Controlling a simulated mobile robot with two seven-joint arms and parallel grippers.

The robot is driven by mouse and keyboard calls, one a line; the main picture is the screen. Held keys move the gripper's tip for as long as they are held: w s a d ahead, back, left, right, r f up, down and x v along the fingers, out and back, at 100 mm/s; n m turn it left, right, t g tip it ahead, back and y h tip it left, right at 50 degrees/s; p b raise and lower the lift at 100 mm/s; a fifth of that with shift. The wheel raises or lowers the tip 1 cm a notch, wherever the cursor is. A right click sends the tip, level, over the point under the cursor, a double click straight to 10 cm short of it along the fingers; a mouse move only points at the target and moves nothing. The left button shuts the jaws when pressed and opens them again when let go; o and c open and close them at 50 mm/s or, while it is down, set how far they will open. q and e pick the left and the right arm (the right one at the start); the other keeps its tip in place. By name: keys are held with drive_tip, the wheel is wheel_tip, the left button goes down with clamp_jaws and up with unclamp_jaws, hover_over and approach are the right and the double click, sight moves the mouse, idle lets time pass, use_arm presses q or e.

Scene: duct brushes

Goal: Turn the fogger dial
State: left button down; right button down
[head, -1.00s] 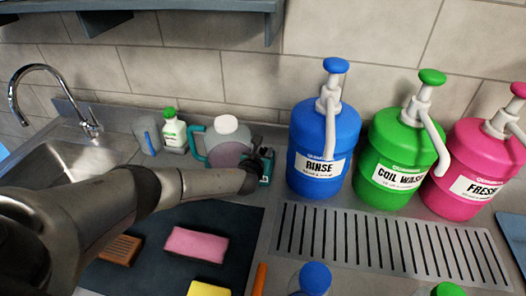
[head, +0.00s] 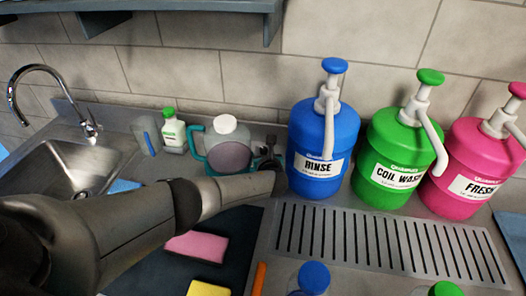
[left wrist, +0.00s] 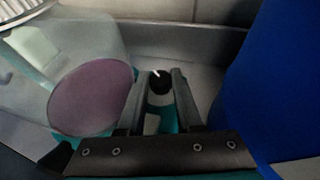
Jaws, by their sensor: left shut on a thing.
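The fogger (head: 228,152) stands against the back wall, with a teal handle and body and a translucent tank with a white cap. Its tank with a round purplish patch (left wrist: 92,100) fills the left of the left wrist view. The black dial (left wrist: 161,80) with a white pointer mark sits between the tips of my left gripper (left wrist: 160,84). The left gripper's jaws are closed on the dial, one finger on each side. In the head view my left gripper (head: 268,158) is small and dark beside the fogger, and my arm hides the dial. My right gripper is out of view.
The blue RINSE pump bottle (head: 323,145) stands close to the right of my left gripper, then green (head: 390,160) and pink (head: 475,165) ones. A green-capped white bottle (head: 172,132) and the sink (head: 60,170) are left. A pink sponge (head: 197,246) and a drain grate (head: 390,240) lie in front.

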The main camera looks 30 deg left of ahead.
use_arm(q)
drive_tip(key=shift+d+f+n+g+y+b, duration=0.1)
drive_tip(key=shift+n+g+y+b, duration=0.65)
drive_tip(key=shift+n+y, duration=0.25)
drive_tip(key=c, duration=0.8)
unclamp_jaws()
drive_tip(key=shift+c, duration=0.2)
drive_tip(key=shift+s+d+r+p, duration=0.15)
drive_tip(key=shift+d+r+p, duration=0.1)
drive_tip(key=shift+r+p, duration=0.1)
drive_tip(key=p+v, duration=0.5)
drive_tip(key=v, duration=0.9)
drive_tip(key=shift+s+d+p, duration=0.2)
drive_tip(key=shift+s+p, duration=0.05)
drive_tip(key=shift+p, duration=0.1)
drive_tip(key=shift+f, duration=0.1)
